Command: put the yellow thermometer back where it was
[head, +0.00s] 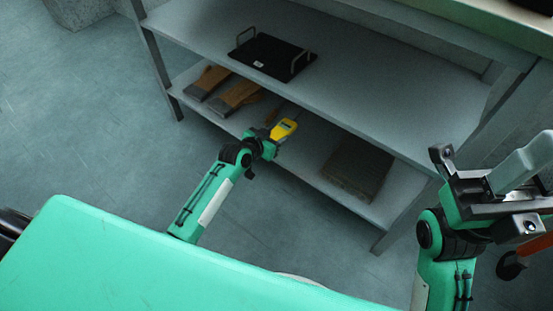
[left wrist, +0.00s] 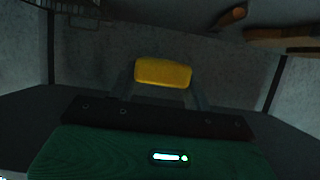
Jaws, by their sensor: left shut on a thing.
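The yellow thermometer (head: 284,130) is in my left gripper (head: 272,138), in front of the opening between the two shelves of the rack. In the left wrist view, the thermometer's yellow body (left wrist: 162,72) sits between the fingertips of the left gripper (left wrist: 160,84), which is shut on it. I cannot tell whether it touches the lower shelf. My right gripper (head: 490,190) is at the right edge, well away from the thermometer, partly cut off, and its jaw opening is unclear.
The upper shelf (head: 390,95) holds a black tray (head: 270,56) with two metal handles. The lower shelf (head: 310,172) holds brown and grey gloves (head: 236,96) at the left and a dark folded stack (head: 358,172) at the right. The shelf between them looks mostly clear.

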